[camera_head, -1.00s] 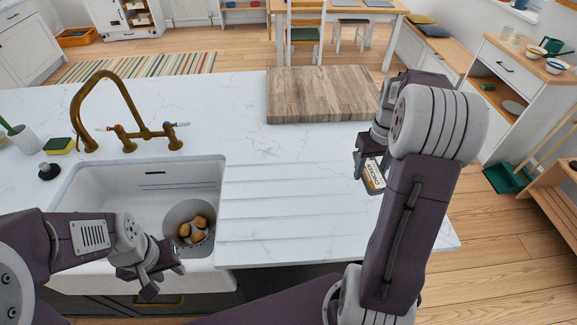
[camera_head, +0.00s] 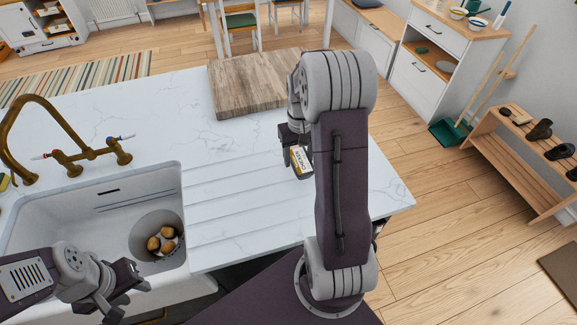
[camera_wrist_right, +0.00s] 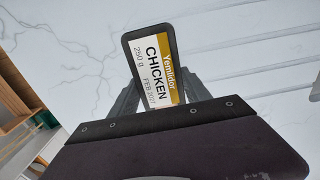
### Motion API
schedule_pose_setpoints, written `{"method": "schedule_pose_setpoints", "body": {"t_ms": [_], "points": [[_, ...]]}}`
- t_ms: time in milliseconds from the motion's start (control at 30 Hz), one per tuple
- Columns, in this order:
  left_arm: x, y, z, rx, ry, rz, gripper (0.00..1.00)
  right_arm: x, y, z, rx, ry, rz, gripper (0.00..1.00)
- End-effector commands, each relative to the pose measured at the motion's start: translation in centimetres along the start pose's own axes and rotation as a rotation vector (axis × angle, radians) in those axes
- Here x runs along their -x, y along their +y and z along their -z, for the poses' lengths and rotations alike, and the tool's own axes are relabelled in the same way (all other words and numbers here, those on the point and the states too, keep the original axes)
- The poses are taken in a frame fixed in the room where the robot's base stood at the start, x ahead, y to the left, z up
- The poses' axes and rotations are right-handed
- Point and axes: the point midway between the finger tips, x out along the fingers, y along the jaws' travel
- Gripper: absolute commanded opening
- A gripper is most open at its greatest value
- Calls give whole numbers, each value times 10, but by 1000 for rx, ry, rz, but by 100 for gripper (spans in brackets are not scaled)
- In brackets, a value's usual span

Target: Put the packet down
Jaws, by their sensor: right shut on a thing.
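The packet (camera_head: 301,160) has a white and yellow label and a dark edge. In the right wrist view the packet (camera_wrist_right: 157,65) reads "CHICKEN 250 g". My right gripper (camera_head: 294,142) is shut on it, over the right part of the white marble worktop (camera_head: 240,205). I cannot tell whether the packet touches the worktop. In the right wrist view the fingers of my right gripper (camera_wrist_right: 155,98) sit on both sides of the packet. My left gripper (camera_head: 118,290) is empty at the sink's front edge, with its fingers apart.
A wooden board (camera_head: 250,85) lies at the worktop's back. The white sink (camera_head: 70,215) at left holds several brownish-yellow round things (camera_head: 160,240). A brass tap (camera_head: 75,160) stands behind it. The ribbed middle of the worktop is clear. A shoe rack (camera_head: 520,165) stands at right.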

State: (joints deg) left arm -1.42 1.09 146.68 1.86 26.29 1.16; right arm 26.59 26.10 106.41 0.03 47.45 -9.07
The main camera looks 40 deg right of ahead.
Motion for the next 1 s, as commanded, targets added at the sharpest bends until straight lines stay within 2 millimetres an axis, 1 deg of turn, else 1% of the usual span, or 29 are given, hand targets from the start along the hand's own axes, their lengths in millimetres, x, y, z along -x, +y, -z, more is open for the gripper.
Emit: {"method": "schedule_pose_setpoints", "body": {"t_ms": [33, 100, 200, 333, 500, 567, 800, 933, 967, 1000], "points": [[2, 0, 0, 0, 0, 0, 36, -5, -11, 2, 5, -2, 0, 1], [3, 0, 0, 0, 0, 0, 36, -11, -20, 4, 3, -2, 0, 1], [3, 0, 0, 0, 0, 0, 36, -16, -27, 6, 0, 0, 0, 1], [4, 0, 0, 0, 0, 0, 36, -21, -27, 6, -2, -2, 0, 1], [6, 0, 1, 0, 0, 0, 36, -50, -27, 5, -1, -3, 0, 1], [6, 0, 1, 0, 0, 0, 36, -55, -27, 6, -1, -2, 0, 1], [6, 0, 1, 0, 0, 0, 36, -57, -27, 6, -1, 1, 0, 1], [3, 0, 0, 0, 0, 0, 36, -61, -27, 6, -1, 1, 0, 1], [4, 0, 0, 0, 0, 0, 36, -60, -27, 6, -1, 1, 0, 64], [4, 0, 0, 0, 0, 0, 36, -60, -27, 6, -1, 1, 0, 75]]}}
